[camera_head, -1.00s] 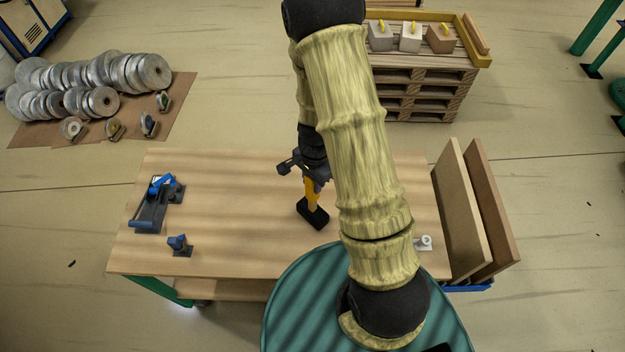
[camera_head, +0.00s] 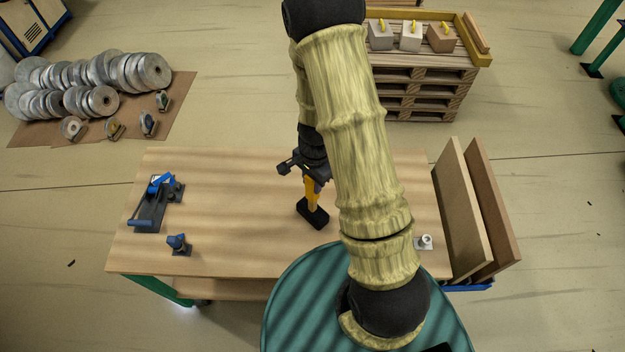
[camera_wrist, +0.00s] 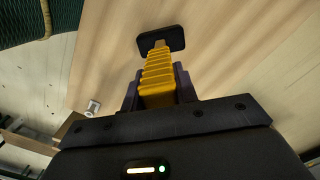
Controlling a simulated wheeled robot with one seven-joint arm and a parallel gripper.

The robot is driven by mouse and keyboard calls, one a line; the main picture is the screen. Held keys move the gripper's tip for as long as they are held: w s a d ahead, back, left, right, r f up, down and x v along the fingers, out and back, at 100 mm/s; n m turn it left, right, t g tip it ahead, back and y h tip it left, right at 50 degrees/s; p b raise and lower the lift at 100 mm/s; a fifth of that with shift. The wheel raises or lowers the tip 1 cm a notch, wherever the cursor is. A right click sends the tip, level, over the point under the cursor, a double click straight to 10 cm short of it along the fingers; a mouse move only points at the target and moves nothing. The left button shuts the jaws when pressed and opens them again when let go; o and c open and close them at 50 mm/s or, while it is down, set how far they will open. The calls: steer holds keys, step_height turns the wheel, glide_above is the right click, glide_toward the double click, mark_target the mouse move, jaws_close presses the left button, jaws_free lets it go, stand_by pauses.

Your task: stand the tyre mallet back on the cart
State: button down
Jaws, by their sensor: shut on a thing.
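The tyre mallet has a yellow ribbed handle (camera_wrist: 158,75) and a black block head (camera_head: 313,213). It is upright, head down, at the middle of the wooden cart top (camera_head: 235,215). My gripper (camera_head: 312,176) is shut on the handle from above. In the wrist view the handle runs between the two fingers to the black head (camera_wrist: 161,41) beyond. The head appears at or very near the cart top; I cannot tell for sure whether it touches. My arm hides part of the cart to the right of the mallet.
A blue and black clamp-like tool (camera_head: 152,205) and a small blue-topped fitting (camera_head: 179,244) sit at the cart's left. A small white fitting (camera_head: 424,242) is at the right. Upright boards (camera_head: 462,215) stand along the right edge. The top left of the mallet is clear.

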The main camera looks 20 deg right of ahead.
steer(key=shift+f+b, duration=0.3)
steer(key=shift+f, duration=0.1)
stand_by(0.4)
steer(key=c, duration=1)
jaws_free()
steer(key=shift+r, duration=0.1)
steer(key=shift+d+r+p, duration=0.15)
steer(key=shift+r+p, duration=3.35)
steer(key=shift+r, duration=0.45)
